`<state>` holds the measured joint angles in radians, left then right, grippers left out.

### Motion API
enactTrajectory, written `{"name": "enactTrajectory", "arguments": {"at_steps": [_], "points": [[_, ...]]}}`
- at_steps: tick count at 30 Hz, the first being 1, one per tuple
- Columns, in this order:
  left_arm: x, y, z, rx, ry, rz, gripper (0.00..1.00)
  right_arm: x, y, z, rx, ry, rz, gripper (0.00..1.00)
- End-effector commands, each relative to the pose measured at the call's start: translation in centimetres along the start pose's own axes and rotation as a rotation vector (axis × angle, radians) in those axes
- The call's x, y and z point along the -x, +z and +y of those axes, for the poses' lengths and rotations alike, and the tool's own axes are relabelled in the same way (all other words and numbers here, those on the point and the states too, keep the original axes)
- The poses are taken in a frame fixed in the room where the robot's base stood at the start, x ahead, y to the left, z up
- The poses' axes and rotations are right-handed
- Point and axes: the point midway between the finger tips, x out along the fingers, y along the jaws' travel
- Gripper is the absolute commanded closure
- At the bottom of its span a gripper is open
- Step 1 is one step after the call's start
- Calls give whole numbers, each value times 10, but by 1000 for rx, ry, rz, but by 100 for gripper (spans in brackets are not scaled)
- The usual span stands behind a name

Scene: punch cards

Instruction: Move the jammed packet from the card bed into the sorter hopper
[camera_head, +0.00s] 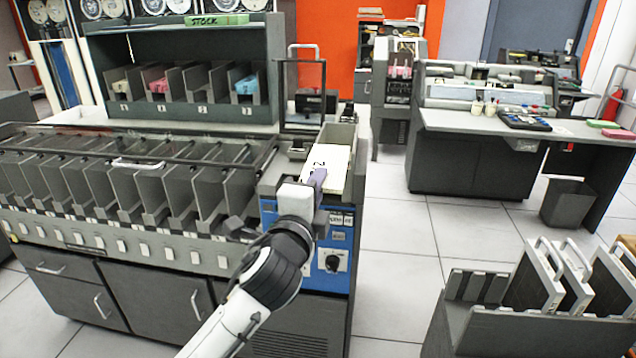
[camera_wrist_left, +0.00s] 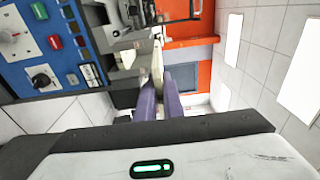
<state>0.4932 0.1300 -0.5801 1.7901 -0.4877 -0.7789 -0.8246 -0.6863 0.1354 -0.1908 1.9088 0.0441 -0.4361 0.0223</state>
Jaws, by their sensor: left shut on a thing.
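My left gripper (camera_head: 318,178) is at the right end of the sorter, over its blue control panel. Its purple fingers (camera_wrist_left: 161,98) are shut on a pale cream packet (camera_head: 337,164), which has a dark mark on its top. In the wrist view the packet shows only as a thin pale edge (camera_wrist_left: 158,62) between the fingers. The packet lies within or just above a grey-walled trough (camera_head: 341,132) that looks like the hopper. I cannot tell if it touches the floor of the trough. The card bed cannot be clearly made out. My right gripper is out of view.
A row of grey sorter pockets (camera_head: 150,180) runs to the left. A dark upright frame (camera_head: 303,95) stands just behind the trough. A shelf with card bins (camera_head: 185,100) is at the back left. Open floor (camera_head: 400,240) lies to the right, before a rack (camera_head: 540,290).

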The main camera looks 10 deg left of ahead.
Motion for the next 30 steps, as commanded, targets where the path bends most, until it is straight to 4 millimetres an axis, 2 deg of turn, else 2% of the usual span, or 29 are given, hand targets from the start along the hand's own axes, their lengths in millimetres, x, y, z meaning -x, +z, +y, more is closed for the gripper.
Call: {"name": "enactTrajectory", "arguments": {"at_steps": [18,30], "points": [[-40,3,-1,0,-3,0,100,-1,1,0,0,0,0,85],[-45,4,-1,1,-2,0,100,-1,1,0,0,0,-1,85]]}}
